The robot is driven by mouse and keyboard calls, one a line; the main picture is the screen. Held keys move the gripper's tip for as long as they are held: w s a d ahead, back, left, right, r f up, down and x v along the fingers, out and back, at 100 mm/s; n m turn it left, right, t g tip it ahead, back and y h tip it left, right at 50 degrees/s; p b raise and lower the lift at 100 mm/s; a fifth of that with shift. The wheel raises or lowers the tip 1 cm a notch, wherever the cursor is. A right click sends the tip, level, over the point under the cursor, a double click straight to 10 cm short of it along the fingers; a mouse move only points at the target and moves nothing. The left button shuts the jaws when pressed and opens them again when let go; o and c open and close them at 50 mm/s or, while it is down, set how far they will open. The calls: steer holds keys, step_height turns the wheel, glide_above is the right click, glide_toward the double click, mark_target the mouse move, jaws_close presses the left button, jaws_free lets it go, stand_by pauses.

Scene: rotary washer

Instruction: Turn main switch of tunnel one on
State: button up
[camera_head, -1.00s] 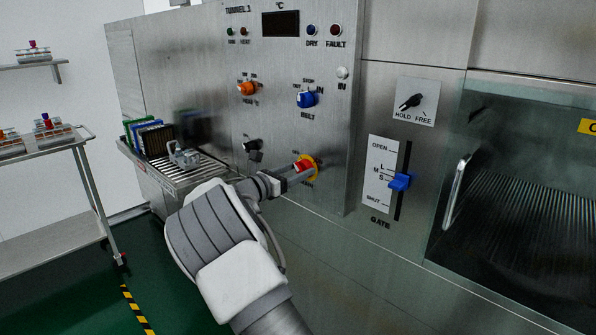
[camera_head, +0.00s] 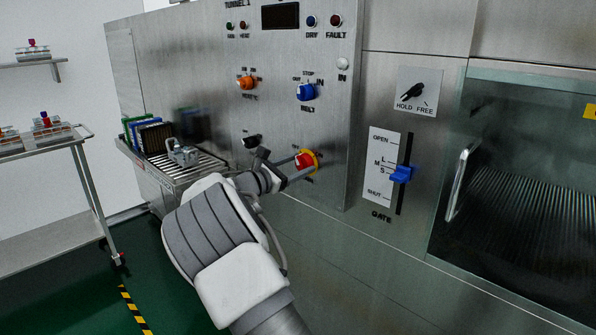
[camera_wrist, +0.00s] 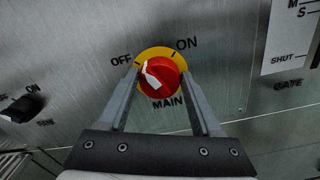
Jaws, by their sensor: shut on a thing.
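The main switch is a red knob (camera_wrist: 167,80) on a yellow ring (camera_wrist: 149,53), with OFF at its upper left and ON at its upper right. Its white pointer is at the upper left, near the OFF mark. My gripper (camera_wrist: 161,76) is shut on the knob, one finger on each side. In the head view the red knob (camera_head: 303,161) sits low on the TUNNEL 1 panel (camera_head: 335,130), and my gripper (camera_head: 296,167) reaches it from the lower left.
A black knob (camera_head: 252,141) is left of the main switch; orange (camera_head: 246,82) and blue (camera_head: 306,92) knobs are above. To the right are the blue gate lever (camera_head: 401,174) and a door handle (camera_head: 459,185). A rack conveyor (camera_head: 205,163) and cart (camera_head: 50,215) stand left.

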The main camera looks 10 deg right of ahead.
steer(key=m+b, duration=0.2)
steer(key=m, duration=0.1)
steer(key=m+b, duration=0.1)
steer(key=b, duration=0.1)
steer(key=shift+f+m, duration=0.3)
steer(key=shift+m, duration=0.1)
steer(key=m+b, duration=0.3)
steer(key=b, duration=0.1)
steer(key=shift+s+f+m, duration=0.1)
steer(key=shift+f+m, duration=0.05)
steer(key=shift+m, duration=0.15)
steer(key=m+b, duration=0.4)
steer(key=shift+d, duration=0.1)
steer(key=shift+m+b, duration=0.8)
steer(key=shift+b, duration=0.15)
steer(key=shift+r, duration=0.2)
steer(key=o, duration=1.4)
steer(key=shift+c, duration=0.2)
steer(key=p+v, duration=0.3)
steer(key=v, duration=1.4)
steer(key=shift+s, duration=0.15)
